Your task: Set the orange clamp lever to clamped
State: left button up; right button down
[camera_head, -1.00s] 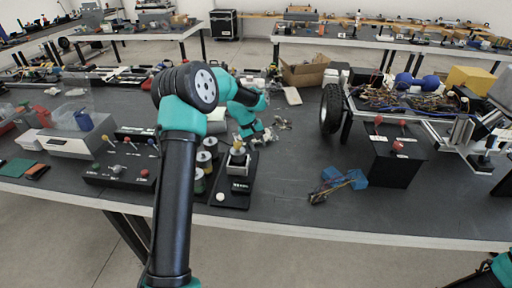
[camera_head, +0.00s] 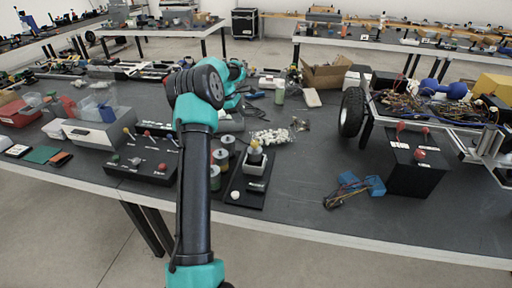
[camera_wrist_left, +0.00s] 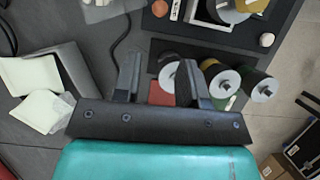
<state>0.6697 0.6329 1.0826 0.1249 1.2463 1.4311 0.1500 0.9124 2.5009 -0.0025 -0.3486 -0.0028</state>
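I cannot clearly make out an orange clamp lever. A small grey fixture with a yellow-orange top (camera_head: 255,153) stands on a black base plate (camera_head: 241,186) at the middle of the near table. A white round knob (camera_head: 235,195) sits at that plate's front. The fixture's yellow top (camera_wrist_left: 250,5) shows at the top edge of the left wrist view. My left gripper (camera_wrist_left: 158,68) is open, with a gap between its fingers and nothing held; it is apart from the fixture. In the head view my left arm hides the gripper's fingers. My right gripper is not in view.
Several spools (camera_head: 226,143) stand left of the fixture. A black lever panel (camera_head: 143,165) is further left. White pieces (camera_head: 272,136) lie behind. A black box with red knobs (camera_head: 415,170) and blue clamps (camera_head: 352,187) are right. The table between the fixture and clamps is clear.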

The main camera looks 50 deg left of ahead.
pick_arm(q)
jog(key=x, duration=1.7)
jog(key=shift+f, duration=0.25)
grip_shut()
